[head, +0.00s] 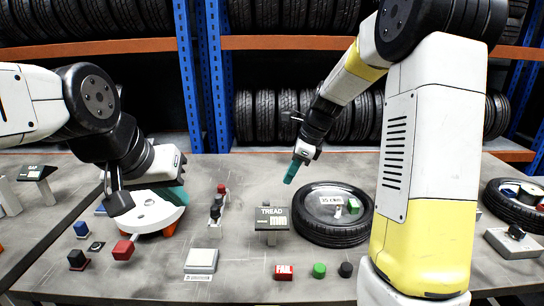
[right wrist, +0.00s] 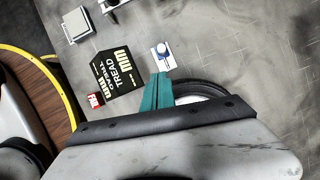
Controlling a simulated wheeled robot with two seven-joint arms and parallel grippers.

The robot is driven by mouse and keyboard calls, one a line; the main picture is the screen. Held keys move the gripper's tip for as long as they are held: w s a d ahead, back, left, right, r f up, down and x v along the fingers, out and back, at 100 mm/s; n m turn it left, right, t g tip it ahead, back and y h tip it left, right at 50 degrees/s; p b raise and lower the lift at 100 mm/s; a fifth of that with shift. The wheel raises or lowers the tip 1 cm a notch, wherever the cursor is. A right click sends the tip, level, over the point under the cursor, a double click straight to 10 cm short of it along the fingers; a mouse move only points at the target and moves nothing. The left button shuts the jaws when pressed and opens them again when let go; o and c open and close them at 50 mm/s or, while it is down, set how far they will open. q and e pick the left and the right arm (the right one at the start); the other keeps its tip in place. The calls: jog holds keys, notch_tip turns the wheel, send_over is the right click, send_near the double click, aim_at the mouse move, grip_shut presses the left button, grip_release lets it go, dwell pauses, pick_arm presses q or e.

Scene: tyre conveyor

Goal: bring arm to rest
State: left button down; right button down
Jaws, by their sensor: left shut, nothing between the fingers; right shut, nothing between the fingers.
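My left gripper (head: 178,194) is at the left of the table, with its teal fingers over a round white device (head: 150,215). It is shut and empty. The fingertips are partly hidden by the hand, and I cannot tell whether they touch the device. My right gripper (head: 292,172) points down and left above the middle of the table, behind the tread display (head: 271,219). Its teal fingers are shut with nothing between them. They also show in the right wrist view (right wrist: 157,92), clear of the display and a small white-and-blue item (right wrist: 162,54).
A tyre (head: 330,236) with a small green block (head: 353,206) on it lies right of the display. A red FAIL block (head: 284,272), a green button (head: 319,270) and a black one (head: 346,269) stand in front. Tyre racks (head: 290,42) line the back.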

jog(key=s+d+r+n+t, duration=0.1)
jog(key=s+r+n, duration=0.2)
jog(key=s+n, duration=0.4)
jog(key=s+d+r+n+t+h, duration=0.1)
jog(key=s+d+r+n+t, duration=0.1)
jog(key=s+r+n, duration=0.2)
jog(key=s+d+r+n+t+h, duration=0.1)
jog(key=s+r+n, duration=0.2)
jog(key=s+n, duration=0.7)
jog(key=s, duration=0.3)
jog(key=shift+s+d+r+t, duration=0.15)
jog(key=shift+s+r+t, duration=0.05)
jog(key=shift+r+t, duration=0.15)
